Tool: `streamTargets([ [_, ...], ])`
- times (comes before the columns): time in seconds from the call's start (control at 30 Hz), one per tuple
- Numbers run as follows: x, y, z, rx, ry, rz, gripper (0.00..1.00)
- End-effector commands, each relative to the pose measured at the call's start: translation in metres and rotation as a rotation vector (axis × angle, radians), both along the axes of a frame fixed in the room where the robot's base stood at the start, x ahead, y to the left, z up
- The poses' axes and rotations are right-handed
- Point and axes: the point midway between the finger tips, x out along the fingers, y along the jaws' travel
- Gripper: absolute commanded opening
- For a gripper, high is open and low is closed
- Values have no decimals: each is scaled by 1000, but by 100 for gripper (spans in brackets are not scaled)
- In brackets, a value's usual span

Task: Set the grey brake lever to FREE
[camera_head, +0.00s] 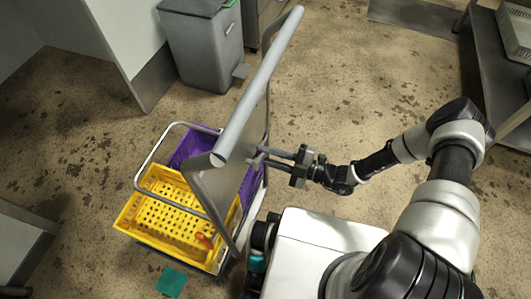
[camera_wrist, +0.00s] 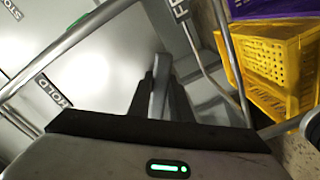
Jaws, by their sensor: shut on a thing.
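The grey brake lever (camera_wrist: 159,92) is between the two dark fingers of my gripper (camera_wrist: 160,100) in the wrist view. My gripper is shut on it. In the head view my gripper (camera_head: 272,157) reaches left to the panel of the cart (camera_head: 222,190); the lever is too small to make out there. A HOLD label (camera_wrist: 52,91) is on the grey panel to the left of the lever. Another label (camera_wrist: 180,10), cut by the top edge with only an F-like letter readable, is at the upper right. The lever's pivot is not clear.
The cart carries a yellow crate (camera_head: 150,192) and a purple crate (camera_head: 190,146), with a thick grey handle bar (camera_head: 262,80) above. A grey bin (camera_head: 203,45) stands behind. A shelf (camera_head: 503,95) is at the right. The floor between cart and shelf is clear.

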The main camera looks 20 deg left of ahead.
Motion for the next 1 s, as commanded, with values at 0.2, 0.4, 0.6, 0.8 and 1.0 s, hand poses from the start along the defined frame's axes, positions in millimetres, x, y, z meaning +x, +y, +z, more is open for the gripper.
streamTargets([
  [0.2,-1,0,-1,-2,5,0,38],
  [0.4,-1,0,-1,-2,3,0,38],
  [0.6,-1,-13,0,-3,0,0,38],
  [0.8,-4,-54,0,-5,1,-3,38],
  [1.0,-8,-104,0,-4,1,-2,38],
])
